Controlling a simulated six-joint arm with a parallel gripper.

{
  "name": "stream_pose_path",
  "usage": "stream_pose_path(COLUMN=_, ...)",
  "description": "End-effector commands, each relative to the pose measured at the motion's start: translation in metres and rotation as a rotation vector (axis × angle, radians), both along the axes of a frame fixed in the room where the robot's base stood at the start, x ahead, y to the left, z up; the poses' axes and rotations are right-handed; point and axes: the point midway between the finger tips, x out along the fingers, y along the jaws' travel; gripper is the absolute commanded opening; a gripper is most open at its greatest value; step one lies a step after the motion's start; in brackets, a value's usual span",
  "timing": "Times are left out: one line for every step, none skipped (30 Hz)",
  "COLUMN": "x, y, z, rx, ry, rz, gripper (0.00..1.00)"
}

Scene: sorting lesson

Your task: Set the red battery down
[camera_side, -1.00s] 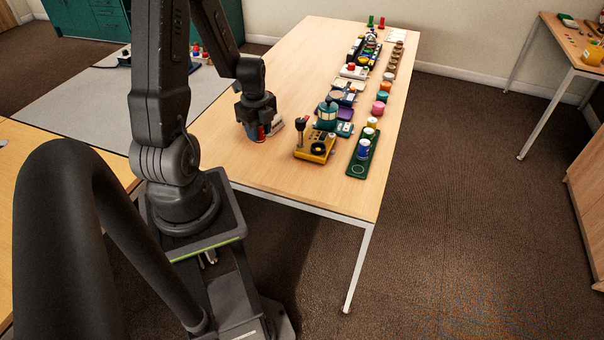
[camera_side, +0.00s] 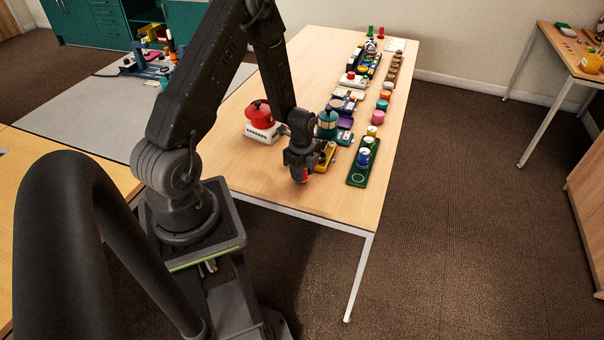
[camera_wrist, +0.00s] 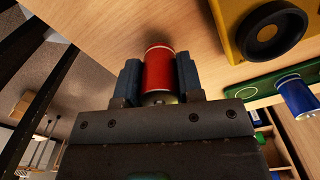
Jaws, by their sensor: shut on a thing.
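The red battery (camera_wrist: 159,68) is a red cylinder with a pale metal end, held between the two jaws of my gripper (camera_wrist: 160,80) in the wrist view. In the side view my gripper (camera_side: 301,172) points down near the front edge of the table (camera_side: 232,177), and a small red part of the battery (camera_side: 304,176) shows below the jaws. I cannot tell whether the battery touches the table top.
A yellow device (camera_side: 326,157) stands just right of my gripper, partly hidden by it. A red-and-white pot-like thing (camera_side: 260,122) stands behind left. Table wood in front of the gripper is clear.

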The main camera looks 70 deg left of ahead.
Motion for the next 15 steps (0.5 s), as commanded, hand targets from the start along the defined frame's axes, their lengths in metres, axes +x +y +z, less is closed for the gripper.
stream_pose_path(x=-0.0003, y=0.0001, z=-0.0065, rx=0.000, ry=0.001, rz=0.000, gripper=0.08)
stream_pose_path(x=0.0000, y=0.0003, z=-0.0087, rx=0.000, ry=0.000, rz=0.000, gripper=0.08)
stream_pose_path(x=0.0000, y=0.0004, z=-0.0107, rx=0.000, ry=-0.001, rz=0.000, gripper=0.08)
stream_pose_path(x=0.0001, y=0.0005, z=-0.0114, rx=0.000, ry=-0.001, rz=0.000, gripper=0.08)
stream_pose_path(x=0.0002, y=0.0005, z=-0.0116, rx=0.001, ry=-0.002, rz=0.000, gripper=0.08)
stream_pose_path(x=0.0003, y=0.0007, z=-0.0114, rx=0.001, ry=-0.002, rz=0.000, gripper=0.08)
stream_pose_path(x=0.0003, y=0.0007, z=-0.0112, rx=0.001, ry=-0.002, rz=0.000, gripper=0.08)
stream_pose_path(x=0.0003, y=0.0007, z=-0.0111, rx=0.001, ry=-0.002, rz=0.000, gripper=0.08)
stream_pose_path(x=0.0002, y=0.0007, z=-0.0111, rx=0.001, ry=-0.002, rz=0.000, gripper=0.08)
stream_pose_path(x=0.0002, y=0.0007, z=-0.0111, rx=0.001, ry=-0.002, rz=0.000, gripper=0.08)
stream_pose_path(x=0.0002, y=0.0006, z=-0.0112, rx=0.001, ry=-0.002, rz=0.000, gripper=0.08)
stream_pose_path(x=0.0002, y=0.0006, z=-0.0119, rx=0.001, ry=-0.002, rz=0.000, gripper=0.08)
stream_pose_path(x=0.0001, y=0.0006, z=-0.0127, rx=0.000, ry=-0.001, rz=0.000, gripper=0.08)
stream_pose_path(x=0.0001, y=0.0006, z=-0.0137, rx=0.000, ry=-0.001, rz=0.000, gripper=0.08)
stream_pose_path(x=0.0001, y=0.0006, z=-0.0143, rx=0.000, ry=-0.001, rz=0.000, gripper=0.35)
